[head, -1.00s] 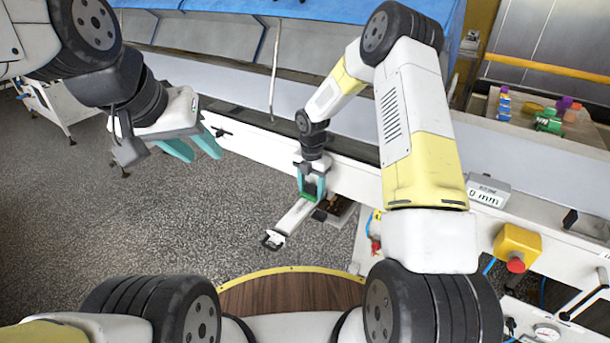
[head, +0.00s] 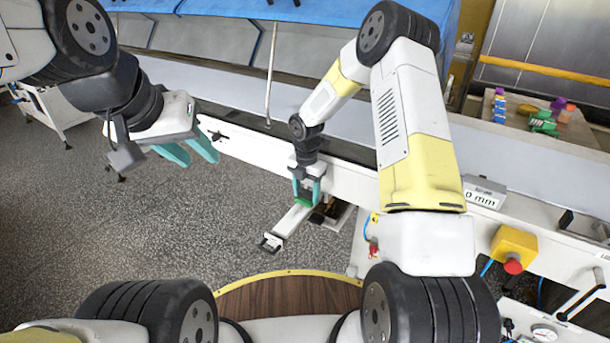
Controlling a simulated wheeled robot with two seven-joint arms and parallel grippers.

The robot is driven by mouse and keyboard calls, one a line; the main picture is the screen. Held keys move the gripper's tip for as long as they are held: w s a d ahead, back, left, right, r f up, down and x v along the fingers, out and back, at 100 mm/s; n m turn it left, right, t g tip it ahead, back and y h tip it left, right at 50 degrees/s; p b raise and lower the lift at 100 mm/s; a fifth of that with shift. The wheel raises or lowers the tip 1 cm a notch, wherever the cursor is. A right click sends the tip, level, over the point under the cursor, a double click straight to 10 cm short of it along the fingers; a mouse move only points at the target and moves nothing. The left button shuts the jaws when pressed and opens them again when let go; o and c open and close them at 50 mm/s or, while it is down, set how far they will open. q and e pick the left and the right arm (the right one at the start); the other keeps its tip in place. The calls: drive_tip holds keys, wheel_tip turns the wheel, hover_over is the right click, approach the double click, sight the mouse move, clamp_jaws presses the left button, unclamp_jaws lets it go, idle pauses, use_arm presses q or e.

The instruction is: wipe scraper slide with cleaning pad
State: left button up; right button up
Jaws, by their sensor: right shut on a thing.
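The scraper slide is a pale bar (head: 290,222) with a dark handle at its near end, sticking out from the machine's front beam. My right gripper (head: 306,198) points down at the bar's far end, shut on a green cleaning pad (head: 304,203). The pad is at the bar's upper surface; I cannot tell if it presses on it. The fingers hide part of the pad. My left gripper (head: 190,154) is open and empty, in the air left of the bar, over the floor.
The white machine beam (head: 250,148) runs across behind the bar. A display reading 0 mm (head: 484,192) and a yellow box with a red button (head: 513,248) are at right. Small coloured items (head: 543,120) lie on a tray behind. The floor (head: 150,240) at left is clear.

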sight(299, 210)
drive_tip(key=shift+s+a+f, duration=0.1)
drive_tip(key=shift+s+a, duration=0.55)
drive_tip(key=shift+s, duration=0.2)
drive_tip(key=shift+s+a+f, duration=0.1)
drive_tip(key=shift+s+a, duration=0.5)
drive_tip(key=shift+s, duration=0.2)
drive_tip(key=shift+s+a+r, duration=0.1)
drive_tip(key=shift+s+a, duration=0.6)
drive_tip(key=shift+s, duration=0.25)
drive_tip(key=shift+s+a, duration=0.65)
drive_tip(key=shift+s, duration=0.25)
drive_tip(key=shift+s+a+r, duration=0.1)
drive_tip(key=shift+s+a, duration=0.6)
drive_tip(key=shift+s, duration=0.25)
drive_tip(key=shift+r, duration=2.95)
drive_tip(key=shift+r, duration=0.1)
wheel_tip(299, 210, up, 3)
drive_tip(key=shift+f, duration=0.1)
